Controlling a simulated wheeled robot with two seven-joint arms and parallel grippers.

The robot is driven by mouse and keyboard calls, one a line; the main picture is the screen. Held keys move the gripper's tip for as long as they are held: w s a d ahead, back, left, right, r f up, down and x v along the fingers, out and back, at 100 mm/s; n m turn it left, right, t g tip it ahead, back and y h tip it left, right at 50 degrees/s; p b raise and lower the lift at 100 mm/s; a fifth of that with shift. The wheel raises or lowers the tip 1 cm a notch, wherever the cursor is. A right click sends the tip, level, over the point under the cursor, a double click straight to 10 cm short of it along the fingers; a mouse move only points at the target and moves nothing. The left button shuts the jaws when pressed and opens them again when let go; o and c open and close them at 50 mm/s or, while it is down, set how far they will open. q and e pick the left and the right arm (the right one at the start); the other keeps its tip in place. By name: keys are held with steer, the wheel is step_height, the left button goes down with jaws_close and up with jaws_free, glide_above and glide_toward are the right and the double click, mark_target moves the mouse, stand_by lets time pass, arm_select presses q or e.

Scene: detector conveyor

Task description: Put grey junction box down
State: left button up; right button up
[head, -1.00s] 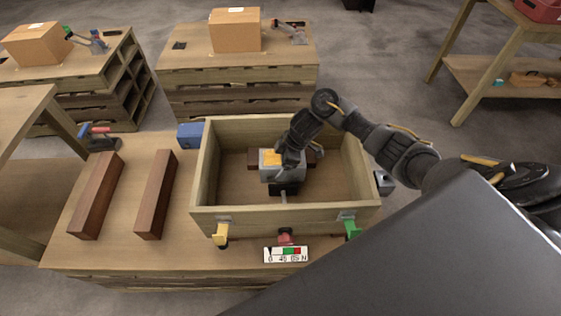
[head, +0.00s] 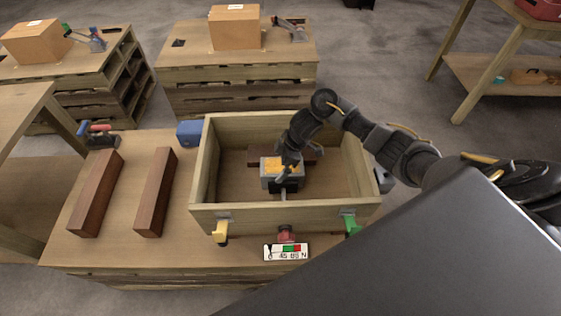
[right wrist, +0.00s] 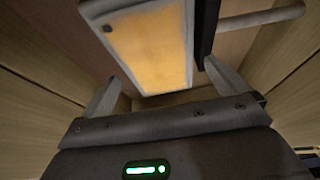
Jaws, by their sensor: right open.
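The grey junction box (head: 270,167), with an orange-yellow top, sits inside the open wooden crate (head: 240,217), near its middle. In the right wrist view the box (right wrist: 152,48) fills the upper middle, its orange face toward the camera. My right gripper (head: 287,173) reaches down into the crate over the box's right part. In the right wrist view its two fingers (right wrist: 161,72) are spread apart, one toward each side of the box. The fingers and arm hide part of the box. My left gripper is not in view.
A dark brown block (head: 257,157) lies behind the box in the crate. A grey rod (right wrist: 262,17) extends from the box's side. The crate walls stand close around my gripper. Two brown beams (head: 97,194) and a blue box (head: 190,133) lie left of the crate.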

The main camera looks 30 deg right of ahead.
steer(key=shift+r, duration=0.4)
steer(key=p+v, duration=0.3)
steer(key=v, duration=0.9)
steer(key=shift+r, duration=0.2)
